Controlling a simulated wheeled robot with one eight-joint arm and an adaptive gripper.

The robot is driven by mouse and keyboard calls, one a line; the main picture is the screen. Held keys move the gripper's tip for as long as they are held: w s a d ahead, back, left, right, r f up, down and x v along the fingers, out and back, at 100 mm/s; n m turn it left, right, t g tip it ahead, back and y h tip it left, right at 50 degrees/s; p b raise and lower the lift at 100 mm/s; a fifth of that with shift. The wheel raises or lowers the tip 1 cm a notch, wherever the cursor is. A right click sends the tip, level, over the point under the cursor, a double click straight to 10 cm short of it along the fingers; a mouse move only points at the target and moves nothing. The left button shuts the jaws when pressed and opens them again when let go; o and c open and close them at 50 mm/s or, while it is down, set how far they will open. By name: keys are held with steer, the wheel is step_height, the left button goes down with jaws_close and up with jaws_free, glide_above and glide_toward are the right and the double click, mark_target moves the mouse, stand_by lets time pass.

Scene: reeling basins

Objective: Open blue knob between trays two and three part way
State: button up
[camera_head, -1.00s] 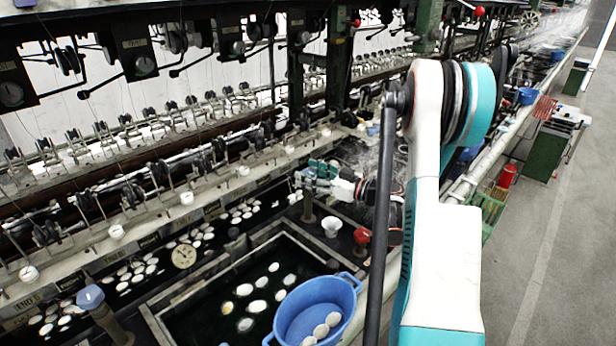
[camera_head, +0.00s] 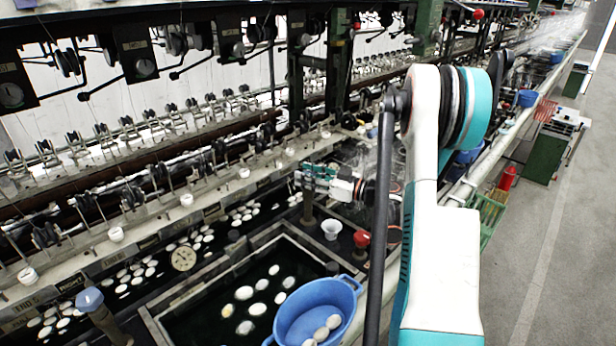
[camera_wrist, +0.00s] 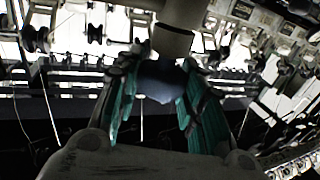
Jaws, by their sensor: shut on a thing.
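In the wrist view a dull blue knob (camera_wrist: 158,78) on a pale post (camera_wrist: 178,32) sits between the two teal fingers of my gripper (camera_wrist: 156,92). The fingers are shut on the knob from both sides. In the head view my gripper (camera_head: 312,174) is at the top of a grey post (camera_head: 308,208) behind the near dark basin. The fingers hide the knob there. A second blue knob (camera_head: 90,299) stands on its own post at the lower left, well away from my gripper.
A blue tub (camera_head: 346,290) with pale cocoons stands at the basin's front right. A white funnel-shaped cup (camera_head: 331,228) and a red knob (camera_head: 362,238) are close below my gripper. A round dial (camera_head: 184,258) is further left. Reeling machinery runs behind.

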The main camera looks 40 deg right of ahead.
steer(key=n+g+y, duration=0.3)
steer(key=y, duration=0.1)
steer(key=shift+d, duration=0.1)
steer(key=shift+n+g+y, duration=2)
steer(key=shift+g, duration=0.5)
steer(key=o, duration=1.1)
steer(key=shift+v, duration=3.7)
steer(key=shift+f, duration=0.1)
